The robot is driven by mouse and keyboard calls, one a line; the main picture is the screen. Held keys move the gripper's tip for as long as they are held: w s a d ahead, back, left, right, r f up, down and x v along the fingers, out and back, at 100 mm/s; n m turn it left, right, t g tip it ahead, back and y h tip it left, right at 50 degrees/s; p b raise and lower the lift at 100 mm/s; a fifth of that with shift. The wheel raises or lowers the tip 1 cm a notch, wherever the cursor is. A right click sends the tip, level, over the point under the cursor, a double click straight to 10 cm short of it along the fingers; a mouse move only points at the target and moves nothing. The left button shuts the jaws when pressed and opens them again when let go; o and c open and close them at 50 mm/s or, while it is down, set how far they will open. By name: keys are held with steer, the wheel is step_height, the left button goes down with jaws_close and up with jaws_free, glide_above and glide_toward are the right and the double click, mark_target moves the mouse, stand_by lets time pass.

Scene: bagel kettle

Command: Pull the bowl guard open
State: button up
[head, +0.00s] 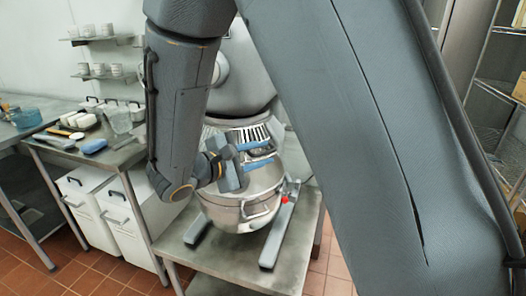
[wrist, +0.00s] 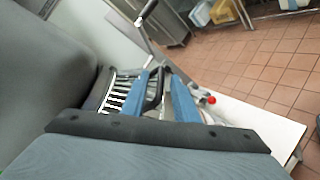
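The bowl guard (head: 248,134), a cage of pale wire bars, sits over the back of the steel mixer bowl (head: 240,208). It also shows in the wrist view (wrist: 118,92), left of my fingers. My gripper (head: 268,152) reaches over the bowl at the guard's front. In the wrist view, my gripper (wrist: 163,82) has its two blue fingers apart, with a black handle (wrist: 158,86) between them. I see a gap beside the handle, so the fingers do not look clamped on it. My arm hides part of the mixer in the head view.
The grey mixer body (head: 243,75) rises behind the bowl, standing on a metal table (head: 240,272). A red knob (head: 284,199) is at the bowl's right. A counter (head: 95,155) with dishes is at left; wire shelving (head: 497,95) is at right. Tiled floor is open in front.

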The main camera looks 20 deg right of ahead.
steer(key=shift+w+d+f, duration=0.1)
steer(key=shift+w+d, duration=0.15)
steer(key=shift+d, duration=0.15)
steer(key=shift+c, duration=0.4)
jaws_close()
steer(key=shift+f, duration=0.1)
